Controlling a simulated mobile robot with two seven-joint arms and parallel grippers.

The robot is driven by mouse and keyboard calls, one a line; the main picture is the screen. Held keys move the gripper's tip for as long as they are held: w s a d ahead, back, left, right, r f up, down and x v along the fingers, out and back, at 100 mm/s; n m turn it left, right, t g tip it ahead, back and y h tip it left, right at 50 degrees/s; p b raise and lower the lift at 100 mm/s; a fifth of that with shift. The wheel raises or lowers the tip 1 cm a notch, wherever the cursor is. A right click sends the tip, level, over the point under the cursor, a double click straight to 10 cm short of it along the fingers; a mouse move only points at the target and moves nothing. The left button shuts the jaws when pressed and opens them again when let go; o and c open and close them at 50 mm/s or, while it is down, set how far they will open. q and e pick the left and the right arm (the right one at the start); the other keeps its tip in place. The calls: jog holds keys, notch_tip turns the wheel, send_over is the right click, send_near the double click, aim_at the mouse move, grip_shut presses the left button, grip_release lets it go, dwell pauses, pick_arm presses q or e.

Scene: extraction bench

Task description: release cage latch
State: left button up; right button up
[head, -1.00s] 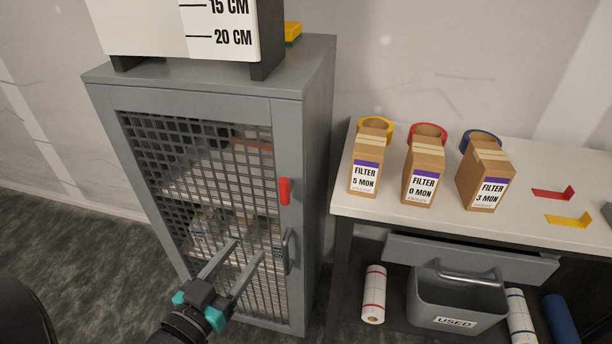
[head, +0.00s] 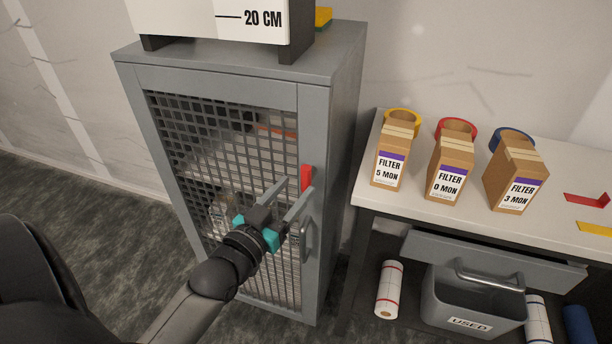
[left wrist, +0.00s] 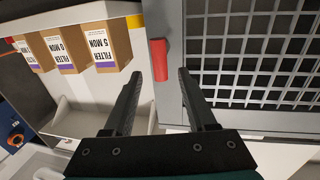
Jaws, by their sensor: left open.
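The grey cage cabinet (head: 313,125) has a closed mesh door (head: 225,150). The red latch (head: 307,178) sits upright on the door's right frame, above a grey door handle (head: 303,240). My left gripper (head: 295,188) is open and empty, with its fingertips close to the latch in the head view. In the left wrist view the red latch (left wrist: 159,60) lies just beyond the tips of my left gripper (left wrist: 160,75), between their lines. I cannot tell whether a finger touches it. My right gripper is not in view.
A white bench (head: 365,190) stands right of the cabinet, with several filter boxes, such as one marked 5 MON (head: 391,160), and tape rolls. Below it are a drawer (head: 490,262), a USED bin (head: 470,315) and paper rolls (head: 389,290). A scale board (head: 200,18) stands on the cabinet.

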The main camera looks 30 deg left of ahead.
aim_at(303, 179)
pick_arm(q)
jog(key=shift+w+a+b, duration=0.1)
jog(key=shift+w+b, duration=0.2)
jog(key=shift+w, duration=2.4)
grip_shut()
